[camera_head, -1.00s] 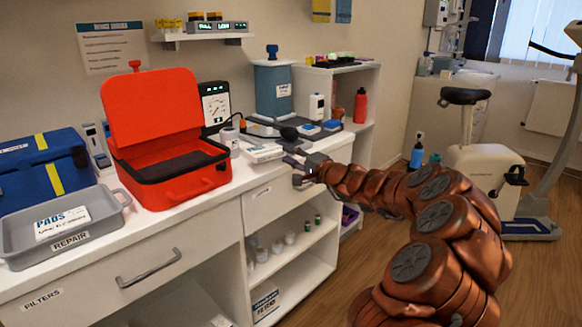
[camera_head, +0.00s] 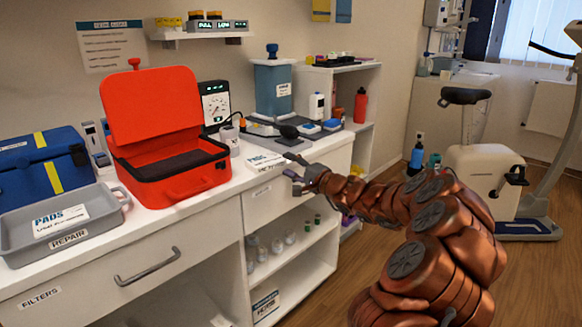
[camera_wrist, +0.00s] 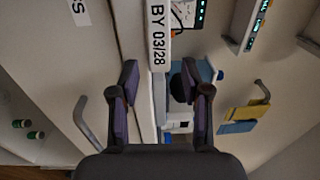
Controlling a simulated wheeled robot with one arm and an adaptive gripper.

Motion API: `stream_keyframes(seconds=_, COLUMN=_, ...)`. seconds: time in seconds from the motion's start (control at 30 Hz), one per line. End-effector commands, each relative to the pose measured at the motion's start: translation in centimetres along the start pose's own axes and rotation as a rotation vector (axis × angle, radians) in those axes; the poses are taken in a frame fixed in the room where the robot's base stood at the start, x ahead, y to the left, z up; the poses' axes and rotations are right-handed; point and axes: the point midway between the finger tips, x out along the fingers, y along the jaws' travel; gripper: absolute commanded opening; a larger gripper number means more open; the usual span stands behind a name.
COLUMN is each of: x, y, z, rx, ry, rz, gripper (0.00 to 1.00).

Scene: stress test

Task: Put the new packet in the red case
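A flat white packet (camera_head: 262,160) with printed lettering lies on the white counter, right of the open red case (camera_head: 168,185). In the wrist view, a white edge face of the packet (camera_wrist: 157,36) reads "BY 03/28". The case's lid stands up and its dark inside looks empty. A second white packet (camera_head: 62,221), marked "PADS", lies in the grey tray (camera_head: 100,230) labelled "REPAIR". My gripper (camera_head: 288,167) is at the counter's front edge, just right of the first packet.
A blue bag (camera_head: 42,165) stands left of the case. A gauge box (camera_head: 215,104), a small white jar (camera_head: 229,140) and a blue-grey canister (camera_head: 272,90) stand behind the packet. A drawer handle (camera_head: 148,267) sticks out in front.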

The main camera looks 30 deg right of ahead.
Motion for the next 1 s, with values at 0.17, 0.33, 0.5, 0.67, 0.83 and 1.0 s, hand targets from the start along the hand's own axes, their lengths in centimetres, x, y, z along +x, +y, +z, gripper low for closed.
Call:
stream_keyframes(seconds=0.17, x=0.0, y=0.0, z=0.0, rx=0.000, ry=0.000, rz=0.000, gripper=0.49)
stream_keyframes(seconds=0.33, x=0.0, y=-0.2, z=0.0, rx=0.000, ry=0.000, rz=0.001, gripper=0.49)
stream_keyframes(seconds=0.5, x=-1.5, y=-0.3, z=-0.2, rx=0.000, ry=0.004, rz=-0.001, gripper=0.49)
stream_keyframes(seconds=0.67, x=-4.3, y=-0.2, z=-0.1, rx=0.004, ry=0.004, rz=0.000, gripper=0.49)
stream_keyframes(seconds=0.83, x=-7.1, y=-0.3, z=-0.2, rx=0.000, ry=0.004, rz=0.000, gripper=0.49)
stream_keyframes(seconds=1.0, x=-9.5, y=-0.4, z=-0.1, rx=-0.001, ry=0.003, rz=-0.001, gripper=0.49)
